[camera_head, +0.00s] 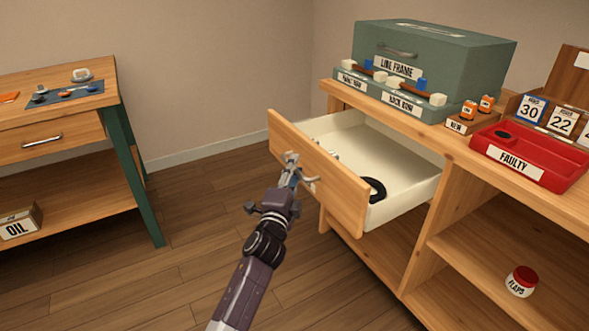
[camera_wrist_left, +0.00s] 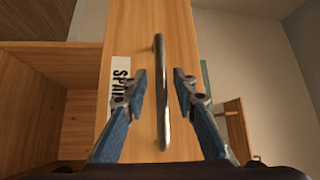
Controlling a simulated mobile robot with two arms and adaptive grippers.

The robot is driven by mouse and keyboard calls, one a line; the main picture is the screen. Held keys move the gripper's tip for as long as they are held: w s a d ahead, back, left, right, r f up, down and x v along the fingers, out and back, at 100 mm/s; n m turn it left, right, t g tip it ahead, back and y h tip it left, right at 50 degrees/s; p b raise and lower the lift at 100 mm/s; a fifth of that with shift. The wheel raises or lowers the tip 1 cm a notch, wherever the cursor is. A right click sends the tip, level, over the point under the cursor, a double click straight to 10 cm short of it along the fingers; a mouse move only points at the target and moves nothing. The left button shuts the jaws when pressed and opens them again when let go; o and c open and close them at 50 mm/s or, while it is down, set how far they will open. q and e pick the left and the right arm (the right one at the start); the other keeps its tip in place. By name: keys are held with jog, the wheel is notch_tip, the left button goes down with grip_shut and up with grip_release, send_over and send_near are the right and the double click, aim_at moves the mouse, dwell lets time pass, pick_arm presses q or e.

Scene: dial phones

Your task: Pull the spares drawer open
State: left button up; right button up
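The spares drawer stands pulled well out of the wooden bench; its plain wood front (camera_head: 342,198) faces left and its pale inside shows. A black ring (camera_head: 375,189) lies inside. My left gripper (camera_head: 294,168) is at the drawer front. In its wrist view the left gripper (camera_wrist_left: 161,90) is open, one finger on each side of the handle, with gaps showing between fingers and bar. My right gripper is not in view.
The bench top holds a green line frame case (camera_head: 450,50), a red faulty tray (camera_head: 520,172) and number cards (camera_head: 530,108). A flaps jar (camera_head: 521,281) stands on a lower shelf. Another table (camera_head: 60,125) is at left; the floor between is clear.

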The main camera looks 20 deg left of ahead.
pick_arm(q)
jog(key=s+d+f, duration=0.1)
jog(key=s, duration=1.1)
jog(key=shift+d+f, duration=0.25)
jog(key=shift+d, duration=0.05)
